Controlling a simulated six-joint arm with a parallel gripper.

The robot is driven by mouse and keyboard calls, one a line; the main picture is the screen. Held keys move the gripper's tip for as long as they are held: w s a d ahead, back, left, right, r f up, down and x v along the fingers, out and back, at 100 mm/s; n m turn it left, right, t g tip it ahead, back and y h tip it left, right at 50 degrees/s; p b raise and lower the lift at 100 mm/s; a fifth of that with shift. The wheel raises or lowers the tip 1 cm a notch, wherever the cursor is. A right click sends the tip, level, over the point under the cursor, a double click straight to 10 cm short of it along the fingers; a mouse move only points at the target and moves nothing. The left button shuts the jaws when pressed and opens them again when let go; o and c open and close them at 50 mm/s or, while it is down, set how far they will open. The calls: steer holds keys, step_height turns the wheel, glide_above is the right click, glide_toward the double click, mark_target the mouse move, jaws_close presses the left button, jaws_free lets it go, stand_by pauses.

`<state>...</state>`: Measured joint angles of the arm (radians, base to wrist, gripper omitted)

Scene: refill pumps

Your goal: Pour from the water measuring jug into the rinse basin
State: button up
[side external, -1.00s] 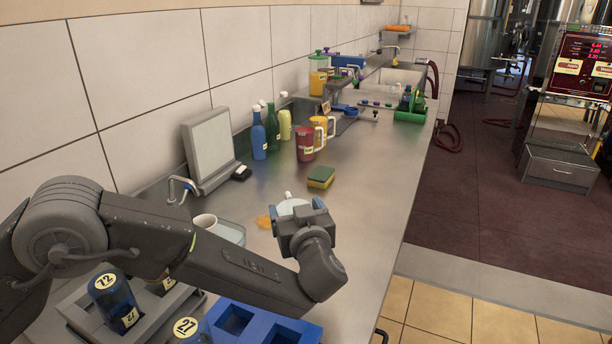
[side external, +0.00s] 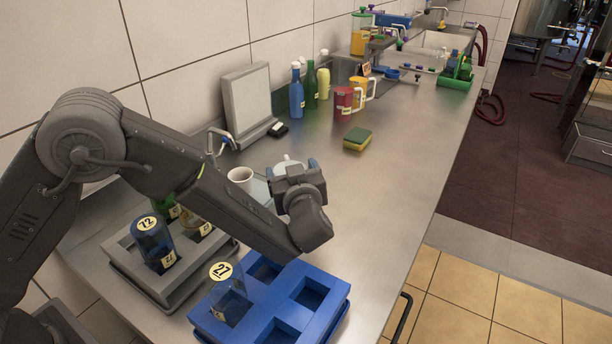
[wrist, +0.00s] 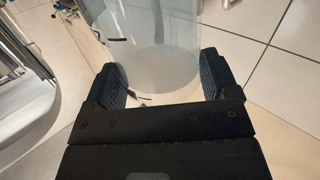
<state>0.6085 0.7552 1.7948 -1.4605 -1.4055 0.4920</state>
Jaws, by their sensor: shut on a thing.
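My gripper (side external: 300,172) is shut on a clear, cylindrical vessel, which I take as the water measuring jug (side external: 285,162). In the wrist view the jug's clear wall (wrist: 165,45) stands between the two jaws (wrist: 163,85). My gripper hides most of the jug in the side view, and I cannot tell its tilt or water level. A pale bluish vessel (side external: 260,190), perhaps the rinse basin, is just left of my gripper, partly hidden by my arm. A pale curved rim (wrist: 35,130) shows at the left in the wrist view.
A white cup (side external: 240,177) stands left of my gripper. A blue rack (side external: 330,318) and a grey rack (side external: 135,270) hold glasses in front. A sponge (side external: 357,139), red mug (side external: 344,103) and bottles (side external: 297,98) stand behind. The counter right of my gripper is clear.

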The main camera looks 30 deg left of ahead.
steer(key=shift+w+a, duration=0.1)
steer(key=shift+a, duration=1.1)
steer(key=shift+r, duration=0.1)
steer(key=shift+r+n+h, duration=0.1)
steer(key=shift+n+h, duration=0.2)
steer(key=shift+n, duration=0.1)
steer(key=shift+r+n+g, duration=0.15)
steer(key=shift+n+g, duration=0.15)
steer(key=shift+r+h, duration=0.1)
steer(key=shift+h, duration=0.3)
steer(key=shift+r+n, duration=0.15)
steer(key=shift+n, duration=0.25)
